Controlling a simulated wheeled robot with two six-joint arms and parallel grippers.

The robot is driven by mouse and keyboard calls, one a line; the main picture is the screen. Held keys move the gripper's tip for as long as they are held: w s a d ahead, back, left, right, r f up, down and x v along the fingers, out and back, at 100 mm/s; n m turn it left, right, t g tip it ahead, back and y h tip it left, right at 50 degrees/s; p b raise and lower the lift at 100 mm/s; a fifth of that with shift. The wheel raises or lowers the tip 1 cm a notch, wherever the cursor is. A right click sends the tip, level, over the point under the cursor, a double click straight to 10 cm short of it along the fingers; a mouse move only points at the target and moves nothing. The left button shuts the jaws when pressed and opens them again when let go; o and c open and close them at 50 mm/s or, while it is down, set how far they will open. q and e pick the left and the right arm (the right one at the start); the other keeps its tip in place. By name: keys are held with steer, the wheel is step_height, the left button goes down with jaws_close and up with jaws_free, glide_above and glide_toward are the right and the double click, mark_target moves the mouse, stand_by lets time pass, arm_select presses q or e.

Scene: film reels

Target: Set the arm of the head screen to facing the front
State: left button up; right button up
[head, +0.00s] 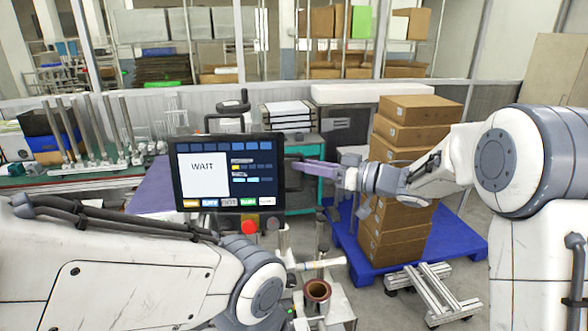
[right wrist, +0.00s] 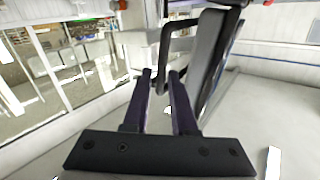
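The head screen (head: 228,172) is a black-framed panel reading WAIT, in the middle of the head view. It appears edge-on in the right wrist view (right wrist: 212,62). Black parts (head: 228,108) rise behind its top; most of its arm is hidden by the panel. A black loop handle (right wrist: 164,52) stands off the screen's edge. My right gripper (head: 292,164) is at the screen's right side. In the right wrist view its purple fingers (right wrist: 162,76) are apart, with the handle's bar between their tips; firm contact is not visible. My left forearm crosses the lower left; its gripper is not visible.
Stacked cardboard boxes (head: 408,135) stand on a blue pallet (head: 450,240) behind my right arm. A red button (head: 249,227) sits below the screen. A copper-coloured roll (head: 317,291) stands at the lower middle. A rack of upright rods (head: 100,135) is at left.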

steer(key=b+v, duration=0.2)
steer(key=v, duration=0.4)
steer(key=shift+d, duration=0.3)
